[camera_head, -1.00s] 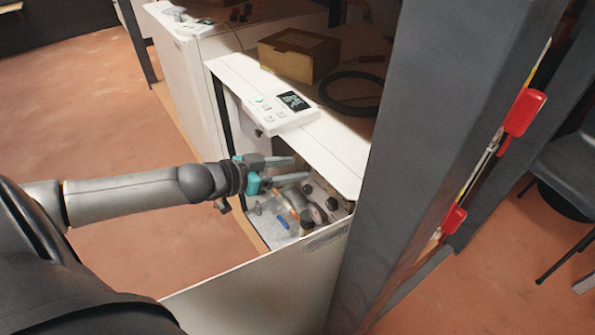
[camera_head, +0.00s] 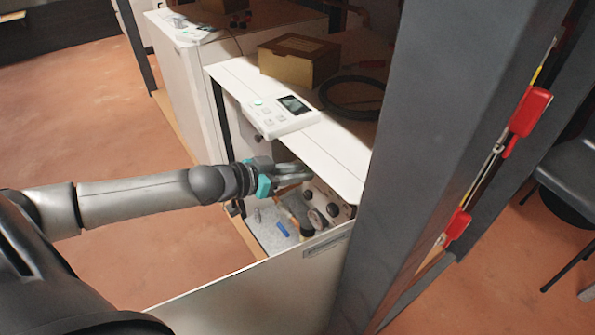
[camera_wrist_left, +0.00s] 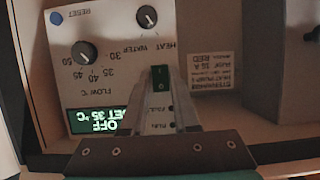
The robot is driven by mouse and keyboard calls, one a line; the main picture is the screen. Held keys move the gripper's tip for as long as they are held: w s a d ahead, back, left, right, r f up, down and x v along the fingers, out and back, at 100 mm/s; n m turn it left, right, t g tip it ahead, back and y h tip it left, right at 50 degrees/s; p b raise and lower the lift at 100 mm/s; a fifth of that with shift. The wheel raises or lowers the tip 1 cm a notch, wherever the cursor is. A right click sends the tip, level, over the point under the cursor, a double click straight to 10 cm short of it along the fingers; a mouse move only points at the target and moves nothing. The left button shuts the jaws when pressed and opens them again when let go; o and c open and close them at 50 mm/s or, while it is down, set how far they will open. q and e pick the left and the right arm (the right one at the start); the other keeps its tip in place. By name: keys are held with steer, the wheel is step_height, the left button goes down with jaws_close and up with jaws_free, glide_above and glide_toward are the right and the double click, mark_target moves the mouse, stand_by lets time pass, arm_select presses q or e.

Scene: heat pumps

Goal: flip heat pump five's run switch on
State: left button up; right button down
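The open heat pump cabinet (camera_head: 270,72) stands centre in the head view. Inside it, the wrist view shows an upside-down control panel (camera_wrist_left: 110,60). The dark green run switch (camera_wrist_left: 160,78), marked I and O, is right at my left fingertips, and whether they touch it is unclear. The lit display (camera_wrist_left: 95,121) reads OFF, SET 35 °C. My left gripper (camera_head: 308,172) reaches into the cabinet opening with its fingers together; it also shows in the wrist view (camera_wrist_left: 162,98). My right gripper is not in view.
Two knobs (camera_wrist_left: 147,17) (camera_wrist_left: 84,53) and a blue reset button (camera_wrist_left: 57,18) are close by on the panel. The lowered front panel (camera_head: 260,290) is below my arm. A grey post (camera_head: 440,140) stands right. A cardboard box (camera_head: 298,60) sits on top.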

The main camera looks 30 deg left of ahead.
arm_select(q)
jaws_close()
steer(key=shift+f, duration=0.1)
steer(key=t, duration=0.1)
steer(key=t+h, duration=0.1)
steer(key=shift+f+t+b, duration=0.3)
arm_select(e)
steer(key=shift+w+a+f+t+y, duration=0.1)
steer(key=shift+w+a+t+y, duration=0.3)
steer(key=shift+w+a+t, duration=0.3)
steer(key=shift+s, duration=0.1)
arm_select(q)
steer(key=o, duration=0.5)
jaws_free()
